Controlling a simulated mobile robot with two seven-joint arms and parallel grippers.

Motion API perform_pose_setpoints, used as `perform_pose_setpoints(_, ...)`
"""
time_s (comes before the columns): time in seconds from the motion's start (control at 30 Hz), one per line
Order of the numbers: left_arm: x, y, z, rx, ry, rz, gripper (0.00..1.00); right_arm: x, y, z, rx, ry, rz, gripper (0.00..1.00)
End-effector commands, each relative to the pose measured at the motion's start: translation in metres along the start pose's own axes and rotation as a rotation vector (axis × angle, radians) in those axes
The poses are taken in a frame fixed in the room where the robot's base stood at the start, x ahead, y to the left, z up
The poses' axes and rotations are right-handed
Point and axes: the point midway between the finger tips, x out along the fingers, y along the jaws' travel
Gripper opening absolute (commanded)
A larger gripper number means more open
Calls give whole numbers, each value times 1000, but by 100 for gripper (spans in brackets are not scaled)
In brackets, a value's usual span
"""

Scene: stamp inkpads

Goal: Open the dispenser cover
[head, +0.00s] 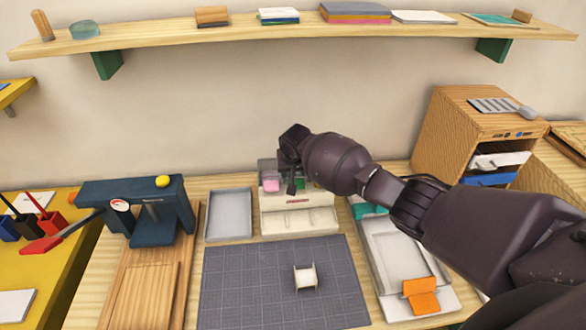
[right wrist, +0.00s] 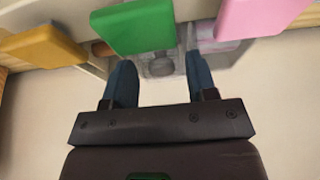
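The dispenser (head: 298,222) is a pale box with a lower drawer-like front, standing behind the dark grid mat. Its clear cover (right wrist: 172,84) with a greyish round knob (right wrist: 160,66) shows in the right wrist view. My right gripper (right wrist: 158,76) reaches the top of the dispenser. Its two blue fingers are apart, one on each side of the knob, with visible gaps. In the head view my right gripper (head: 286,184) hides part of the dispenser top, so how far the cover is open is unclear. My left gripper is not in view.
Orange (right wrist: 45,45), green (right wrist: 132,25) and pink (right wrist: 262,15) pads lie close to the fingers. A grey tray (head: 228,214) stands left of the dispenser, a blue press (head: 150,212) farther left. A small white holder (head: 305,277) sits on the mat (head: 240,290).

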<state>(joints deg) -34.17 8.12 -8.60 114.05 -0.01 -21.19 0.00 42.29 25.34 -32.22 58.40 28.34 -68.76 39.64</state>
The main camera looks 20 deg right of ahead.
Motion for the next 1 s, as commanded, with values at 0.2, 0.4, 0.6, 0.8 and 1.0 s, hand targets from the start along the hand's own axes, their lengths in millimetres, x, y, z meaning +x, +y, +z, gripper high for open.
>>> perform_pose_setpoints(0.2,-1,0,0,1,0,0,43,-3,0,-1,0,3,-1,52)
perform_pose_setpoints(0.4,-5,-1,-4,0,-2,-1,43,-21,-1,-2,0,4,-3,52)
perform_pose_setpoints(0.6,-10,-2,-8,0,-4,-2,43,-53,0,-2,-1,5,-2,52)
perform_pose_setpoints(0.8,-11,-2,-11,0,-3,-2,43,-84,0,-1,-1,4,-1,52)
perform_pose_setpoints(1.0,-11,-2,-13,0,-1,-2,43,-104,0,0,0,2,-1,52)
